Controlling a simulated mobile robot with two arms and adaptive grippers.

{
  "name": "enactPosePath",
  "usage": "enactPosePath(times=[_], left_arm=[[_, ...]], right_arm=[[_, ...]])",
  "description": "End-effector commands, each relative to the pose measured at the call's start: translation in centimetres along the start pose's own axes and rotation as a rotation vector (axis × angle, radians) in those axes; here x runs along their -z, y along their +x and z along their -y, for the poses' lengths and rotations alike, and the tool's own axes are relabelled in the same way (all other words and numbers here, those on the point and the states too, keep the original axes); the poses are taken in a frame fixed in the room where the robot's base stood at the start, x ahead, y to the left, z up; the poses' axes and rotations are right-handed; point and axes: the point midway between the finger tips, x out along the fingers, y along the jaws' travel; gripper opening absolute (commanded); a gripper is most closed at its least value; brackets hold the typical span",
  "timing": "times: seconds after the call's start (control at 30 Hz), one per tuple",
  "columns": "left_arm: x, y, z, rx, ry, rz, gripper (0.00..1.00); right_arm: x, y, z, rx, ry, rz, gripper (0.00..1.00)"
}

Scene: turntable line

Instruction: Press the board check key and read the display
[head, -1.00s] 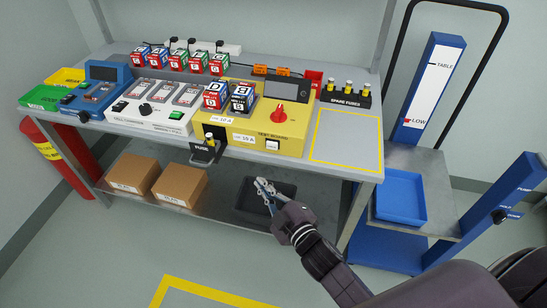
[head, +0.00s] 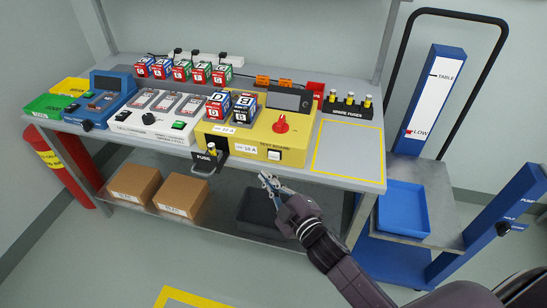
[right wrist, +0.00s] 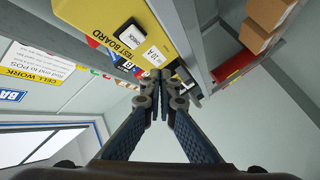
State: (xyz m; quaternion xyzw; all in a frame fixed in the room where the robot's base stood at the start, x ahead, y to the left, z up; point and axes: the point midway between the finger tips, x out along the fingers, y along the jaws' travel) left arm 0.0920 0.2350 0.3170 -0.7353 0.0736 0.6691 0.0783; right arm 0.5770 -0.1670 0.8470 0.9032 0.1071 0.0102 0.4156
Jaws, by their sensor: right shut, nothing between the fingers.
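The yellow test board (head: 250,148) stands on the table with a dark display (head: 290,98) at its back right, on which I can read nothing. A white check key (head: 274,155) sits at its front right, and the right wrist view shows this key (right wrist: 131,36) labelled CHECK. My left gripper is out of view.
A fuse holder (head: 206,160) juts from the table front, left of my gripper. A spare fuse rack (head: 346,105) stands right of the board, behind a bare yellow-outlined area (head: 347,150). A blue lift cart (head: 433,236) with a tray stands at right. Boxes (head: 181,198) sit on the lower shelf.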

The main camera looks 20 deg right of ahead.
Motion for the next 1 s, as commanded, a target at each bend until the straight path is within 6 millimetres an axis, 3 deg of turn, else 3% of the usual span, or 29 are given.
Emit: enactPosePath(times=[0.4,1.0], left_arm=[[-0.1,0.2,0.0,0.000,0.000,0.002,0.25],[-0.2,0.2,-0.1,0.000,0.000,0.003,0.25]], right_arm=[[-2.2,3.0,-2.2,0.000,-0.001,0.000,0.00],[-2.4,3.2,-2.3,0.000,0.001,0.001,0.00]])
